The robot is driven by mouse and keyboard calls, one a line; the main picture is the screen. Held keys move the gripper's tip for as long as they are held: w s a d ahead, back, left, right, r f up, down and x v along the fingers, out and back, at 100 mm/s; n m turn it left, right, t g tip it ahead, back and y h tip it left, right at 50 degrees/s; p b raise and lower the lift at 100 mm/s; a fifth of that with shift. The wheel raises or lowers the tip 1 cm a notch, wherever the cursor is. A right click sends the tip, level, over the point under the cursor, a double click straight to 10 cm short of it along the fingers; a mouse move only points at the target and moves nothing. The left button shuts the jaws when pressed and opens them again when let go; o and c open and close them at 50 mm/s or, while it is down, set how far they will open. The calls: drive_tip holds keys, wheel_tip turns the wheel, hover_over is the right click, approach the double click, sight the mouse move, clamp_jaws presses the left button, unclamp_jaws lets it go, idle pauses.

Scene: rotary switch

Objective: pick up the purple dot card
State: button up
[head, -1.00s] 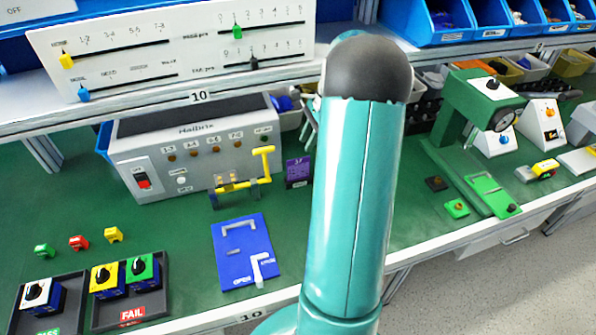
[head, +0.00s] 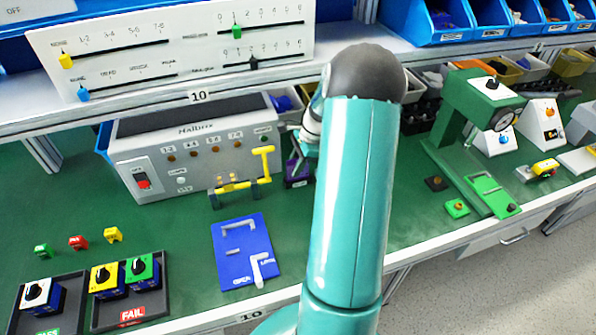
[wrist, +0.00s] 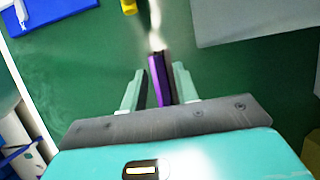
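The purple dot card (head: 295,180) stands on the green bench, right of the grey panel box, and is partly covered by my gripper (head: 304,150) in the head view. In the wrist view the card (wrist: 160,80) shows edge-on as a narrow purple and dark strip between the two pale green fingers of my gripper (wrist: 158,88). The fingers are apart, one on each side of the card. Narrow gaps seem to show beside it, and I see no clear grip. My arm hides the area right of the card in the head view.
The grey panel box (head: 200,145) and its yellow handle (head: 265,163) stand close left of the card. A blue plate (head: 240,255) lies in front. A shelf (head: 170,100) overhangs behind. Green bench surface is free between the blue plate and my arm.

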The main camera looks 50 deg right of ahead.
clamp_jaws()
drive_tip(key=shift+r, duration=0.1)
